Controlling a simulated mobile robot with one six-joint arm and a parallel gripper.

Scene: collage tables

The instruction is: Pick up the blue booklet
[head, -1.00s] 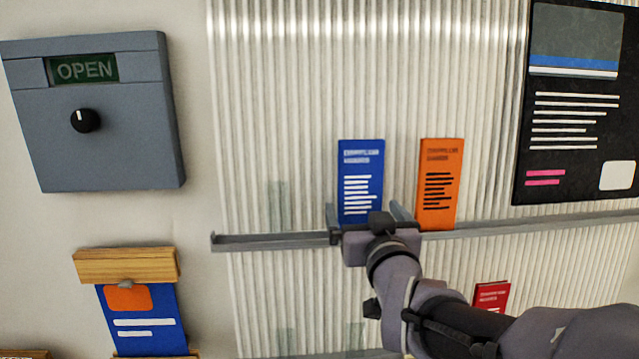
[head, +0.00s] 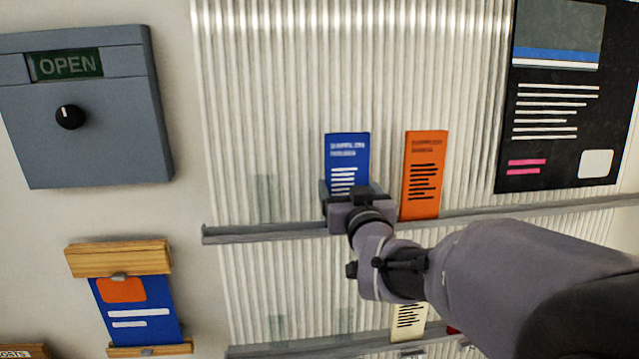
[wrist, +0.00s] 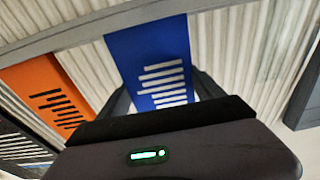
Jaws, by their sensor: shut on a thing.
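The blue booklet (head: 347,160) stands upright against the ribbed panel, just above the upper grey rail (head: 265,233) in the head view. My gripper (head: 347,190) is at its lower part and is shut on it, with a finger at each side edge. In the wrist view the blue booklet (wrist: 152,60) runs between the two fingers of my gripper (wrist: 160,95). The booklet's bottom edge is hidden behind my gripper, so I cannot tell whether it still touches the rail.
An orange booklet (head: 424,175) stands close to the right on the same rail. A pale booklet (head: 408,320) is on the lower rail (head: 300,347), partly behind my arm. A black poster (head: 570,100) hangs at right. A grey box reading OPEN (head: 110,140) and a blue card (head: 137,312) are at left.

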